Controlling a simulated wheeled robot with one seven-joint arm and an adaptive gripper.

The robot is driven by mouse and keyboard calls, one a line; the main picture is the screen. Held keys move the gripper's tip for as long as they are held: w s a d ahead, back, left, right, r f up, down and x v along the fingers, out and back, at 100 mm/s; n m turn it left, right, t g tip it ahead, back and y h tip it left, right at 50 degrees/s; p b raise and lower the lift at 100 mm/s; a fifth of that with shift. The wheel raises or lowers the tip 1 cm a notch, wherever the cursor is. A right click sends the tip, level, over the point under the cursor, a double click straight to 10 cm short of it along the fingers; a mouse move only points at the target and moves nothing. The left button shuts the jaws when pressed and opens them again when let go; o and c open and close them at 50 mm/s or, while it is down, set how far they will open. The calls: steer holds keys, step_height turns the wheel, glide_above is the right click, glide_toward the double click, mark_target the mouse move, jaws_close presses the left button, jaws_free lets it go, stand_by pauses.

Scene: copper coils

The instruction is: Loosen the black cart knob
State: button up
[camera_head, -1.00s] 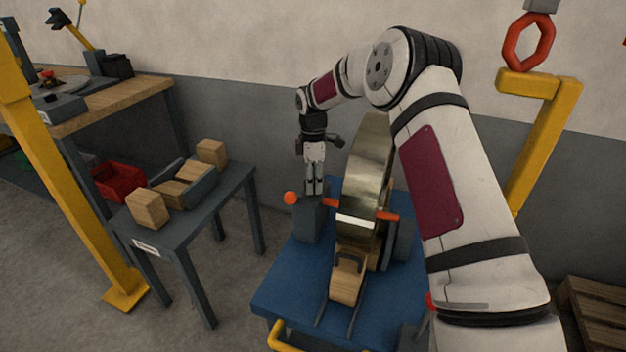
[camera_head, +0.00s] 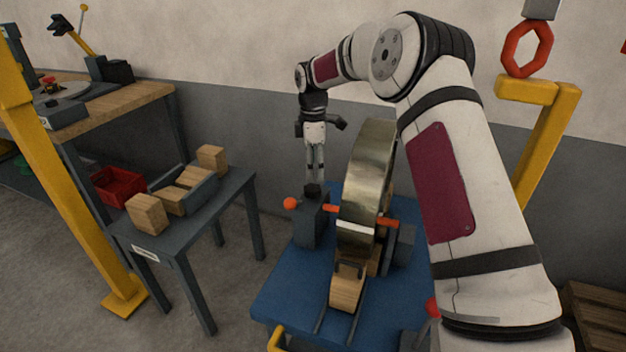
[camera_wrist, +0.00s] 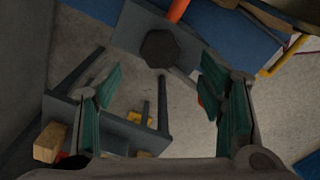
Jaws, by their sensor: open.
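The black knob (camera_head: 312,190) sits on top of a grey block (camera_head: 307,222) at the back left of the blue cart (camera_head: 275,290). In the wrist view the knob (camera_wrist: 160,49) is a dark, many-sided disc seen from above, upper middle. My gripper (camera_head: 315,180) points down just above the knob in the head view. Its fingers (camera_wrist: 165,105) are open with green pads, and nothing is between them. In the wrist view the knob lies beyond the fingertips, and I see no contact.
A metal coil (camera_head: 368,180) stands upright on the cart, right of my gripper. An orange bar and an orange ball (camera_head: 290,204) are near the knob. A grey table (camera_head: 235,190) with wooden blocks stands left. A yellow post (camera_head: 60,180) is farther left.

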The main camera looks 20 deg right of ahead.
mark_target(313, 188)
steer(key=shift+r, duration=2.55)
steer(key=s+r+m+h, duration=0.1)
steer(key=s+r+m, duration=0.3)
steer(key=s, duration=0.5)
steer(key=s+r+m, duration=0.1)
steer(key=s+r, duration=0.6)
steer(key=s, duration=0.1)
steer(key=s+r+m+h, duration=0.1)
steer(key=s+r+m, duration=0.3)
steer(key=s, duration=0.5)
steer(key=s+f+m+t+y, duration=0.15)
steer(key=s+m, duration=0.25)
steer(key=s, duration=0.9)
steer(key=s+f+m+g, duration=0.1)
steer(key=s+f+m, duration=0.2)
steer(key=s, duration=1)
step_height(313, 188, up, 18)
steer(key=t+p, duration=0.3)
steer(key=p, duration=1.4)
steer(key=shift+s+t, duration=0.35)
steer(key=shift+s, duration=0.1)
steer(key=shift+y, duration=0.25)
steer(key=shift+c, duration=0.6)
